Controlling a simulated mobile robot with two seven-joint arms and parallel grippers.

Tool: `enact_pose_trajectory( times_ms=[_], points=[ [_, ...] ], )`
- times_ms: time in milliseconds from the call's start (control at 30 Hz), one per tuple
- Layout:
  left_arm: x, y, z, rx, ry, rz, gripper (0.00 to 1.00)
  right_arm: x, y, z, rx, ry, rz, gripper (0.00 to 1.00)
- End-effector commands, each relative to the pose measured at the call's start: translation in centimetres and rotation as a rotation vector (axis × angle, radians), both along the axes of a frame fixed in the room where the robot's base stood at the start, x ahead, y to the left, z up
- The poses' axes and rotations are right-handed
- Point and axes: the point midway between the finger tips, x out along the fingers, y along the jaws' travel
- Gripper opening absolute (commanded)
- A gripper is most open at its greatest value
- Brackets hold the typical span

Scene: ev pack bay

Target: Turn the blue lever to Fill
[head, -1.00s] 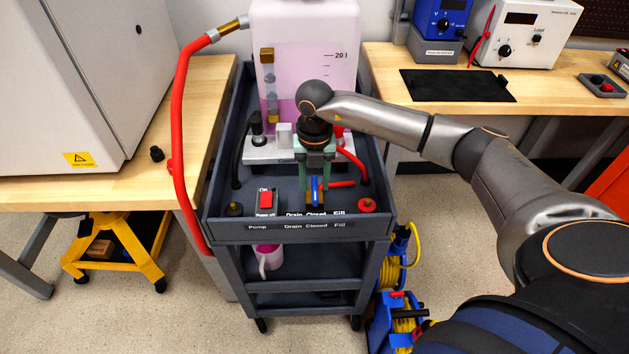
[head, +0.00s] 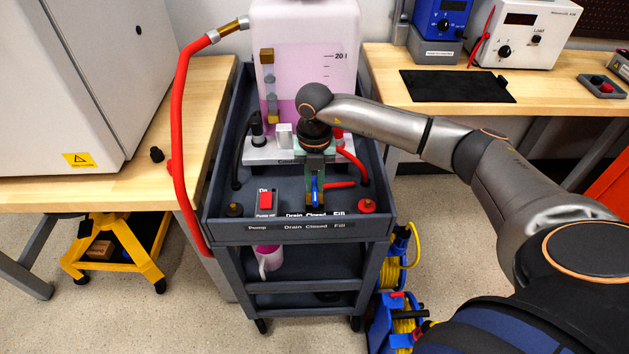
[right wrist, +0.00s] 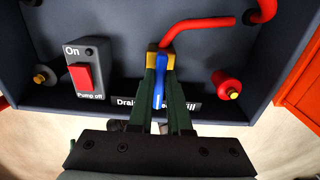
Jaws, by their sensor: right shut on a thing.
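The blue lever (head: 315,191) sits on a brass valve (right wrist: 161,59) at the front of the cart's top tray. It points toward the front edge, over the middle of the label strip reading Drain, Closed, Fill (head: 315,215). In the right wrist view the lever (right wrist: 159,80) lies between the two green fingers. My right gripper (head: 314,186) reaches down from above and is shut on the lever. The word Closed is mostly hidden by the fingers in the right wrist view. My left gripper is not in view.
A red pump switch (head: 265,200) stands left of the valve, with a dark knob (head: 235,209) beyond it. A red fitting (head: 367,205) stands to the right. A red pipe (head: 340,184) runs right from the valve. A tank of pink liquid (head: 305,70) stands behind.

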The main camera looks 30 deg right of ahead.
Motion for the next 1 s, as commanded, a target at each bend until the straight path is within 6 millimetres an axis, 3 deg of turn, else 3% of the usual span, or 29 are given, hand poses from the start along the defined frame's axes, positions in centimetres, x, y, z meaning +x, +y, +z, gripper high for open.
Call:
enact_pose_trajectory(
  times_ms=[467, 1000],
  points=[
    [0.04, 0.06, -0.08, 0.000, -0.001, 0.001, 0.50, 0.04, -0.01, 0.03, 0.000, -0.001, 0.059, 0.00],
    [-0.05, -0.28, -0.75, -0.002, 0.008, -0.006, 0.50, 0.05, -0.05, -0.01, -0.001, -0.001, 0.497, 0.00]
  ],
)
